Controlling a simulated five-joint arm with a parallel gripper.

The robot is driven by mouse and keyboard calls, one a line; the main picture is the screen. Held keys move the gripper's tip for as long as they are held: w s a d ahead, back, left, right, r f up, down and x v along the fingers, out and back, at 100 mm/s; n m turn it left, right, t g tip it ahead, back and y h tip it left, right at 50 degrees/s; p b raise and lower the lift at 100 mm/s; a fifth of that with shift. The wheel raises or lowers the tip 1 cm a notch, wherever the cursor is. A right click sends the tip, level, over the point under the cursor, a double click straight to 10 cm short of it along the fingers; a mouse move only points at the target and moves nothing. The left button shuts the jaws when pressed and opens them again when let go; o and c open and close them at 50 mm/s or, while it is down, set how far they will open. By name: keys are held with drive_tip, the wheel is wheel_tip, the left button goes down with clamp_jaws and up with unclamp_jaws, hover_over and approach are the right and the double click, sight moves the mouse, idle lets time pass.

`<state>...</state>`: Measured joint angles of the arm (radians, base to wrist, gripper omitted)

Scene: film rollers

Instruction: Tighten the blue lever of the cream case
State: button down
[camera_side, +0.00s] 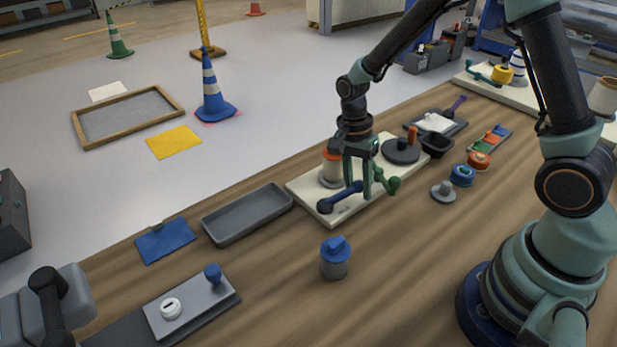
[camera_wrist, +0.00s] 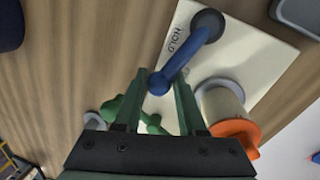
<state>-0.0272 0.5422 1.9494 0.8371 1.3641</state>
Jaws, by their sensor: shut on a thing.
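The cream case (camera_side: 299,188) lies on the wooden bench as a flat slab; its pale top also shows in the wrist view (camera_wrist: 260,60). The blue lever (camera_side: 338,198) is at the case's near left end. In the wrist view the lever (camera_wrist: 187,50) runs from a dark round pivot at the top down to a knob between my fingers. My gripper (camera_side: 358,189) points down over the case and is shut on the lever's knob end; it also shows in the wrist view (camera_wrist: 160,80). The word HOLD is printed beside the lever.
An orange-topped roller (camera_wrist: 222,104) stands close beside my fingers. A green lever (camera_side: 388,183) is on the other side. A dark disc (camera_side: 400,151) sits at the case's far end. A grey tray (camera_side: 247,214) and a blue-topped canister (camera_side: 335,262) stand nearby. Bare bench lies in front.

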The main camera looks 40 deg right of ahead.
drive_tip(key=shift+s+a, duration=0.1)
drive_tip(key=shift+s, duration=0.05)
idle(0.6)
drive_tip(key=shift+s+a+m, duration=0.3)
drive_tip(key=shift+s+m, duration=0.2)
drive_tip(key=shift+m, duration=0.3)
drive_tip(key=shift+s+a+m, duration=0.25)
drive_tip(key=shift+s+m, duration=0.2)
drive_tip(key=shift+m, duration=0.35)
drive_tip(key=shift+s+a+m, duration=0.25)
drive_tip(key=shift+m, duration=0.35)
drive_tip(key=shift+s+a+m, duration=0.25)
drive_tip(key=shift+m, duration=0.35)
drive_tip(key=c, duration=0.5)
unclamp_jaws()
drive_tip(key=shift+c, duration=0.2)
wheel_tip(320, 180, up, 12)
drive_tip(key=w, duration=0.2)
